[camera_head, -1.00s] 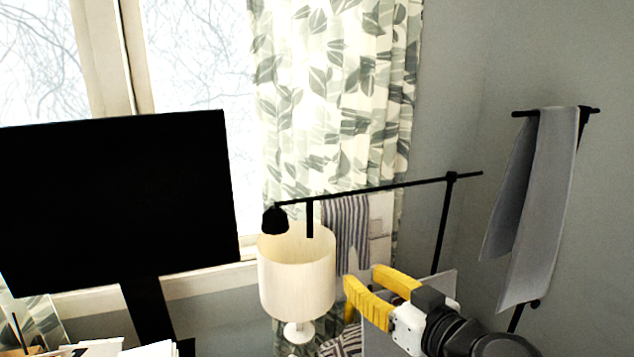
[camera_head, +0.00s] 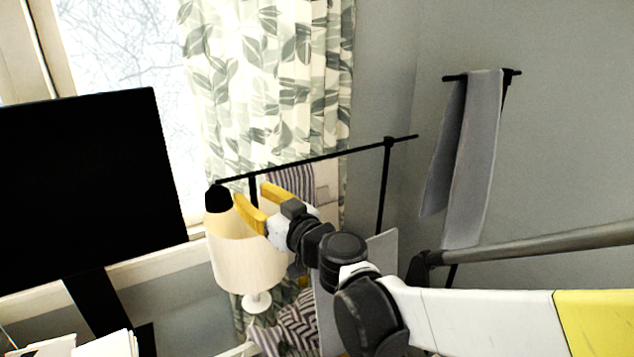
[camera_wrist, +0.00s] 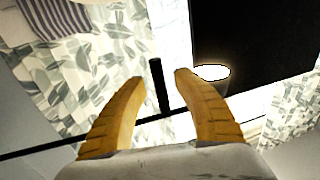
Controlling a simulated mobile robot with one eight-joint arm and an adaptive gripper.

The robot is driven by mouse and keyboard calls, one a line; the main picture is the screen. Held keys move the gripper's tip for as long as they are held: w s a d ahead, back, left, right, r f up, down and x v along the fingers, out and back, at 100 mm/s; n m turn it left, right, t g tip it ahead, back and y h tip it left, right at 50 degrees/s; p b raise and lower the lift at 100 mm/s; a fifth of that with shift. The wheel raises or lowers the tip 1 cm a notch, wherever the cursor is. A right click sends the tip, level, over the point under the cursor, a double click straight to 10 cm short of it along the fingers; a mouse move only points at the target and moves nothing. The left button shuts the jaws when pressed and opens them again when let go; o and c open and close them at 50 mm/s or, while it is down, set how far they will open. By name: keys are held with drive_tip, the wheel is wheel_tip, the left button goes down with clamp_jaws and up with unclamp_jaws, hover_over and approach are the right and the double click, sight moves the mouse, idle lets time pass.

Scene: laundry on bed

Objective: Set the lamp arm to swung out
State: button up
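The lamp arm (camera_head: 320,157) is a thin black bar, jointed to a black upright (camera_head: 384,185) at the right and ending in a black lamp head (camera_head: 217,198) at the left. A short black peg (camera_head: 253,188) hangs from it near the lamp head. My gripper (camera_head: 251,192) has yellow fingers and is at the peg. In the wrist view, my gripper (camera_wrist: 160,75) is open, with the peg (camera_wrist: 157,82) showing between its fingers and a gap on each side. The bar (camera_wrist: 60,145) crosses behind the fingers there. Contact cannot be told.
A cream table lamp (camera_head: 245,262) stands just below my gripper. A large black screen (camera_head: 90,190) is at the left. A patterned curtain (camera_head: 270,80) hangs behind the lamp arm. A grey towel (camera_head: 470,150) hangs on a rack at the right. Striped cloth (camera_head: 290,330) lies below.

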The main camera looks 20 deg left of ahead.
drive_tip(key=shift+a, duration=0.1)
clamp_jaws()
